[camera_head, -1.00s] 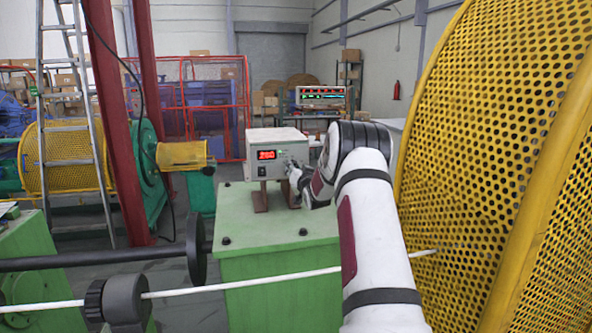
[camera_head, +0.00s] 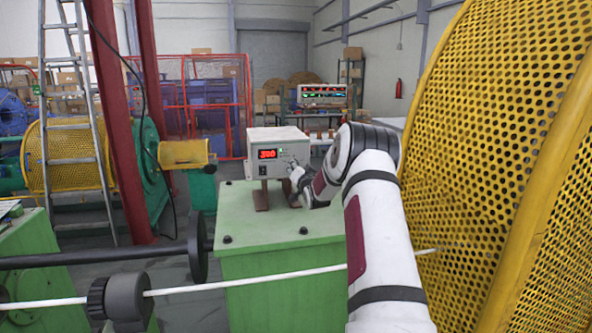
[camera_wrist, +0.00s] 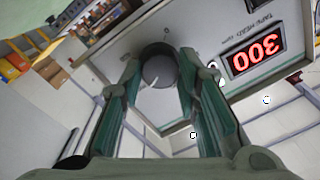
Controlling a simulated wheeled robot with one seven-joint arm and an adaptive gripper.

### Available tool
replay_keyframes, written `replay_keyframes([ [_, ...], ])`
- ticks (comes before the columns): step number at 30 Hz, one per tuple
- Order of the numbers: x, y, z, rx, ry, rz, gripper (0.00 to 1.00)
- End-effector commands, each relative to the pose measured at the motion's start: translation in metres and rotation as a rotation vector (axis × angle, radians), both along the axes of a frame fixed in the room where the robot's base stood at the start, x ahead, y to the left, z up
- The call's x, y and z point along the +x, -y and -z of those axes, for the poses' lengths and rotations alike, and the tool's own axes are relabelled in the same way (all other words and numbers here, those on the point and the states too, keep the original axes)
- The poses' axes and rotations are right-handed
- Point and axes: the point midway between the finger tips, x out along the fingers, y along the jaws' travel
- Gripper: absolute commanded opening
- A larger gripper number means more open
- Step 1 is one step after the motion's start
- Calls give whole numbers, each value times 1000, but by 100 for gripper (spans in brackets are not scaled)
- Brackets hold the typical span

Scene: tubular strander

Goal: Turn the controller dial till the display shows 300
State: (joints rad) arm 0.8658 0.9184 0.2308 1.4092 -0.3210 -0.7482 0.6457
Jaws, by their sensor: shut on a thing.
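The controller (camera_head: 277,145) is a pale box on brown legs on top of a green cabinet. Its red display (camera_head: 267,154) reads what looks like 300 in the head view. The display also shows upside down in the wrist view (camera_wrist: 256,54), where it clearly reads 300. The dial (camera_wrist: 158,70) is a round grey knob with a light pointer mark. My gripper (camera_wrist: 160,75) is shut on the dial, one finger on each side of it. In the head view my gripper (camera_head: 297,174) is at the box's right front, and the dial is hidden there.
The green cabinet (camera_head: 270,225) stands below the controller. A large yellow perforated drum (camera_head: 480,150) is close on the right of my arm. A white rod (camera_head: 250,282) and a dark shaft (camera_head: 100,257) run across in front. A ladder (camera_head: 75,120) and red posts stand left.

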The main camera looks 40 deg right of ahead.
Motion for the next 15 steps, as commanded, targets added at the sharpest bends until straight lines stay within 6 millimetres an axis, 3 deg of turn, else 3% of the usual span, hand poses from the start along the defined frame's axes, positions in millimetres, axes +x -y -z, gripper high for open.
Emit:
replay_keyframes([
  [1,0,0,3,2,-4,-1,32],
  [3,0,0,2,2,-4,-1,48],
  [4,0,0,2,2,-4,-1,50],
  [15,-3,-1,0,0,-2,0,50],
])
